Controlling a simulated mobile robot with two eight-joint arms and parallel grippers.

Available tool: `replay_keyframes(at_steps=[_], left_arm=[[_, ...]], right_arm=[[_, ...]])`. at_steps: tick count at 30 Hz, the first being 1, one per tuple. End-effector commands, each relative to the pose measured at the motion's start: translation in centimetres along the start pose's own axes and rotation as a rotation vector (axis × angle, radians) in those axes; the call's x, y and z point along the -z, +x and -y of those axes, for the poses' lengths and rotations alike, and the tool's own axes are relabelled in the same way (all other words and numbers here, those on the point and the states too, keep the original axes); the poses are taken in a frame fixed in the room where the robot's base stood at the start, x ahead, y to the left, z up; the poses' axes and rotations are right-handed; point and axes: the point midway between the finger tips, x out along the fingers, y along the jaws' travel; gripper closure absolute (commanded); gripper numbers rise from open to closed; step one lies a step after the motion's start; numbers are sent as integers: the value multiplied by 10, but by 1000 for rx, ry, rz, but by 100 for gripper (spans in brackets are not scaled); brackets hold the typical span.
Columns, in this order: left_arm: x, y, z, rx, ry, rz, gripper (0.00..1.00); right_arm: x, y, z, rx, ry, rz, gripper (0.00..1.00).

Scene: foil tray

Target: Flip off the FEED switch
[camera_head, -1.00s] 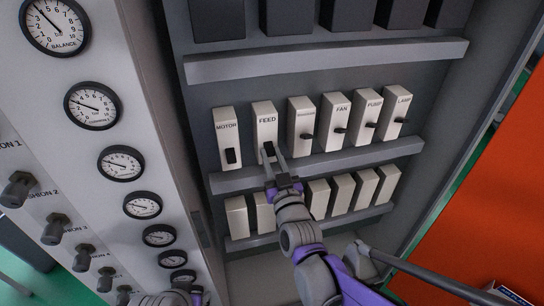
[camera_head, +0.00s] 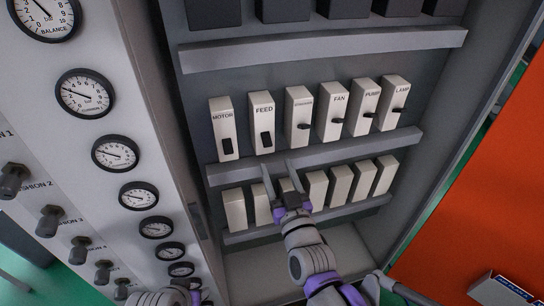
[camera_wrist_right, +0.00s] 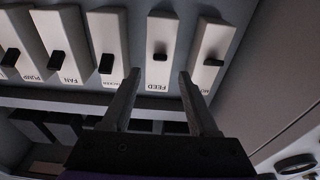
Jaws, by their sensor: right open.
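The FEED switch (camera_head: 262,118) is a white upright box on the upper shelf, second from the left. Its black toggle (camera_head: 266,139) shows as a dark upright block low on its face, like the one on the MOTOR switch (camera_head: 222,125). In the wrist view the FEED switch (camera_wrist_right: 157,38) appears upside down, with its toggle (camera_wrist_right: 160,57) clear of the fingers. My right gripper (camera_head: 280,166) is open and empty, below and in front of the FEED switch; its two fingers (camera_wrist_right: 160,76) stand apart. My left gripper is not in view.
To the right stand several switches, including FAN (camera_head: 335,108), PUMP (camera_head: 364,104) and LAMP (camera_head: 394,102), with toggles sticking out. A grey shelf edge (camera_head: 350,151) runs below them, above a lower row of white boxes. A gauge panel (camera_head: 120,100) stands at left.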

Motion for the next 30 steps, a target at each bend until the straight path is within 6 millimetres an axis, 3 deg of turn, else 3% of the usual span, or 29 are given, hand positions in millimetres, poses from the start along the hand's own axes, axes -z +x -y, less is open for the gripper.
replay_keyframes(at_steps=[3,9,25,30], left_arm=[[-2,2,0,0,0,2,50],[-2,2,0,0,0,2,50],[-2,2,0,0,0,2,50],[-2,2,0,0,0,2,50]], right_arm=[[0,-19,0,1,-1,0,40],[0,-34,0,0,0,-1,40],[0,-35,0,0,-1,3,40],[-21,-45,-12,4,-4,139,40]])
